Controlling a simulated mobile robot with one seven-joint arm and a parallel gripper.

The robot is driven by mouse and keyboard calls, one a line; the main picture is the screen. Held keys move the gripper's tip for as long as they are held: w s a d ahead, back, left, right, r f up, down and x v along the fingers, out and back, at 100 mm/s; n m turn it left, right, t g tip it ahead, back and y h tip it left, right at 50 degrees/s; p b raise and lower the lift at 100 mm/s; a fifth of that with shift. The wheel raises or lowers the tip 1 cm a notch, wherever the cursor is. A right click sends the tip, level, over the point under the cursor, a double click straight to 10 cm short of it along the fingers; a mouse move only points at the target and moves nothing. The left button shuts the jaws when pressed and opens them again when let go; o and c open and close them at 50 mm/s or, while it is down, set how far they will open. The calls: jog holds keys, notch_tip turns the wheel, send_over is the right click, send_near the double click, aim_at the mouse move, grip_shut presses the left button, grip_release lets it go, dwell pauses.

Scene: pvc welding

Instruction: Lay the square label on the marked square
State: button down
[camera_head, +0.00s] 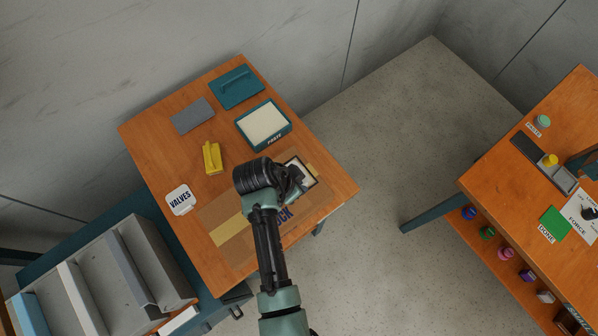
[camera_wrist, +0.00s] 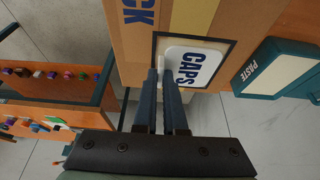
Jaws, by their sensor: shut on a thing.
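A white square label (camera_wrist: 196,67) with rounded corners reads "CAPS" in the wrist view. My gripper (camera_wrist: 165,74) is shut on its left edge. The label appears inside the black outline of the marked square (camera_wrist: 234,43) on the cardboard carton (camera_wrist: 140,62); I cannot tell whether it touches the carton. In the head view my gripper (camera_head: 297,183) is over the carton's right part. It hides most of the marked square (camera_head: 312,173) and label there.
A white "VALVES" label (camera_head: 180,199) lies on the orange table left of the carton (camera_head: 214,218). Another bench (camera_head: 488,184) is at right.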

jog(key=shift+f, duration=0.2)
jog(key=c, duration=1)
grip_release()
jog(key=shift+r, duration=0.1)
